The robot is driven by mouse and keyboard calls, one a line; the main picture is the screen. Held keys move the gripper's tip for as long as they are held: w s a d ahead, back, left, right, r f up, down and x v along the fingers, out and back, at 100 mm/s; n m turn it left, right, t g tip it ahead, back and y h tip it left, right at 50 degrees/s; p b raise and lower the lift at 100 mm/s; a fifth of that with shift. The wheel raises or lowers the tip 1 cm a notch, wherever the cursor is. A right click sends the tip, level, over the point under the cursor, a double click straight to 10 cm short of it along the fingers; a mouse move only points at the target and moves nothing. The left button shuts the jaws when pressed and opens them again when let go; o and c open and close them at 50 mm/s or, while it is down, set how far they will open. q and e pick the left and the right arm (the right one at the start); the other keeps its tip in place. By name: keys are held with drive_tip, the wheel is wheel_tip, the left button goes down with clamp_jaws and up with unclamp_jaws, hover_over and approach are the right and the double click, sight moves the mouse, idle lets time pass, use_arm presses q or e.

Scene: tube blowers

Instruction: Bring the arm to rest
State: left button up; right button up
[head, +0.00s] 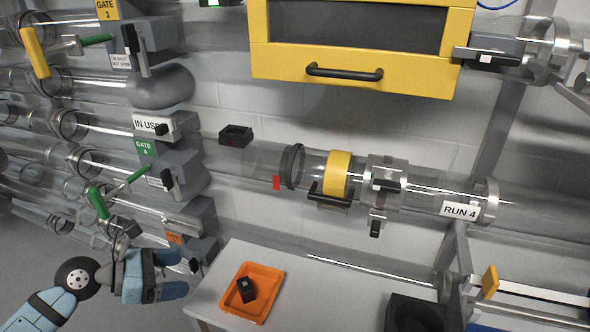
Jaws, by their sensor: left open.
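My left gripper (178,273) is at the lower left. It is open, with nothing seen between its fingers, and it is held left of the white table. It sits below the gate 4 unit and apart from the orange tray (279,275). My left arm comes in from the lower left corner. My right gripper is not in view.
A small black block (246,289) lies in the orange tray on the white table (330,300). A clear tube labelled RUN 4 (460,211) runs across the wall. The gate 4 green handle (98,202) is above my gripper. A yellow cabinet (270,58) hangs above.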

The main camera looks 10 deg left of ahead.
use_arm(q)
drive_tip(key=s+d+r+n+t+h, duration=0.3)
drive_tip(key=d+n+t, duration=0.5)
drive_tip(key=n, duration=1.1)
drive_tip(key=s+d+f+n+g+y, duration=0.1)
drive_tip(key=s+d+f+n+y, duration=0.3)
drive_tip(key=n, duration=0.9)
drive_tip(key=s+d+f+n+g+y, duration=0.15)
drive_tip(key=s+f+n+y, duration=0.4)
drive_tip(key=n, duration=0.75)
drive_tip(key=s+a+r+g+y+p, duration=0.1)
drive_tip(key=r+p, duration=0.6)
drive_tip(key=p, duration=0.8)
drive_tip(key=s+a+r+g+p, duration=0.1)
drive_tip(key=a+r+p, duration=0.2)
drive_tip(key=r+p, duration=0.4)
drive_tip(key=p, duration=0.9)
drive_tip(key=shift+s+m+y+p, duration=0.15)
drive_tip(key=shift+m+y+p, duration=0.15)
drive_tip(key=shift+m+y, duration=0.1)
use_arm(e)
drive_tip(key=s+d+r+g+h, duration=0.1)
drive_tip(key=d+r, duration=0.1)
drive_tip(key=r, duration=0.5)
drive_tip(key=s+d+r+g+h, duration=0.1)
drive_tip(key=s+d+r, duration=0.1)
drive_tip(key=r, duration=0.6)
